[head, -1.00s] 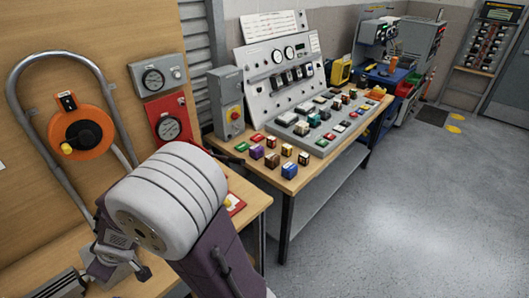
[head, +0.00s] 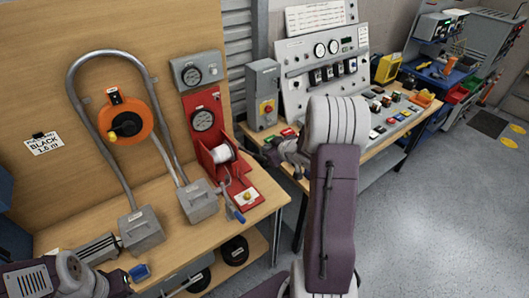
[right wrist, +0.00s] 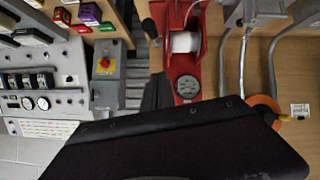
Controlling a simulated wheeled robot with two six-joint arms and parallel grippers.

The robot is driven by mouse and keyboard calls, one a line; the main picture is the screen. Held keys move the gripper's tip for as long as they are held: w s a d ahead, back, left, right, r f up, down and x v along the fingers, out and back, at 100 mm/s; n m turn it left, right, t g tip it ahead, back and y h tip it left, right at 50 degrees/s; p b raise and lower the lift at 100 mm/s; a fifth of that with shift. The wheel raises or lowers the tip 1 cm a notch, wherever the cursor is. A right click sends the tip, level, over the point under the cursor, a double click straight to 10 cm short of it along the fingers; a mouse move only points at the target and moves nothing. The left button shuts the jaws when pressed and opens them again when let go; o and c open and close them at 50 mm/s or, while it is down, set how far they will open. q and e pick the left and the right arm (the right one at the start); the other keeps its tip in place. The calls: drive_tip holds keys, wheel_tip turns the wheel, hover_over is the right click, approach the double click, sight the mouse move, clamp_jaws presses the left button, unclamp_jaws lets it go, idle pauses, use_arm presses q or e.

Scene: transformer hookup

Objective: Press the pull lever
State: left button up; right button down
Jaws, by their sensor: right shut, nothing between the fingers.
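The red device (head: 209,150) stands on the left bench with a round gauge, a white spool (head: 222,153) and a yellow knob. A lever with a blue grip (head: 237,214) sticks out at its front; I take it for the pull lever. The red device also shows upside down in the right wrist view (right wrist: 183,65). My right gripper (head: 271,156) is shut and empty, right of the spool and apart from the lever. My left gripper (head: 117,283) is partly in view at the bottom left, beside a blue piece (head: 139,272); its fingers are unclear.
Grey boxes (head: 141,231) stand on the left bench. A grey switch box (head: 263,95) and a sloped meter panel (head: 322,62) stand on the right bench. Floor at right is clear.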

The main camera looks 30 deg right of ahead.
drive_tip(key=p, duration=0.1)
hover_over(261, 159)
drive_tip(key=w+a, duration=0.1)
wheel_tip(261, 159, down, 5)
drive_tip(key=f, duration=0.2)
drive_tip(key=f+p, duration=0.1)
drive_tip(key=shift+s+d+f, duration=0.15)
drive_tip(key=shift+d+f, duration=0.25)
drive_tip(key=shift+s+d+f, duration=0.1)
drive_tip(key=shift+s+f, duration=0.1)
drive_tip(key=shift+f, duration=0.2)
use_arm(q)
drive_tip(key=shift+d+r, duration=0.25)
drive_tip(key=shift+r, duration=0.75)
use_arm(e)
drive_tip(key=shift+f, duration=0.1)
